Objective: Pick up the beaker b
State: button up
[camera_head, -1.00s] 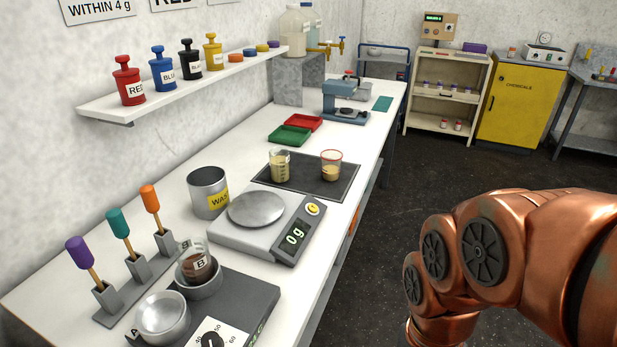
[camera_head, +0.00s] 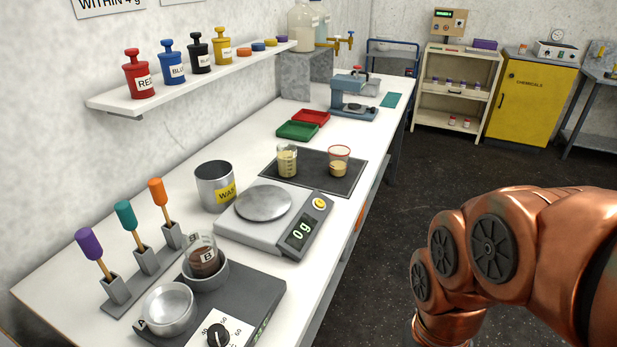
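A clear glass beaker (camera_head: 203,262) with dark brown content and a "B" label stands in the rear metal bowl (camera_head: 206,279) on the dark heater unit (camera_head: 262,292) at the front of the bench. Its lower part is hidden by the bowl's rim. Two other beakers stand on the dark mat: one with pale yellow content (camera_head: 287,163) and one with a red rim (camera_head: 339,162). My copper arm fills the lower right, out over the floor and apart from the bench. My gripper is outside the picture.
An empty metal bowl (camera_head: 169,309) sits in front of the beaker. A stand (camera_head: 144,262) with three coloured-handled tools is to the left, a waste can (camera_head: 214,187) behind. A scale (camera_head: 265,221) reading 0 g lies to the right. The floor beside the bench is clear.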

aim_at(199, 247)
jog(key=z, duration=0.25)
jog(key=k, duration=0.35)
jog(key=u, duration=0.85)
jog(key=i, duration=0.2)
jog(key=u, duration=1)
jog(key=k, duration=1.25)
jog(key=u, duration=0.6)
jog(key=i, duration=1.1)
jog(key=z, duration=0.1)
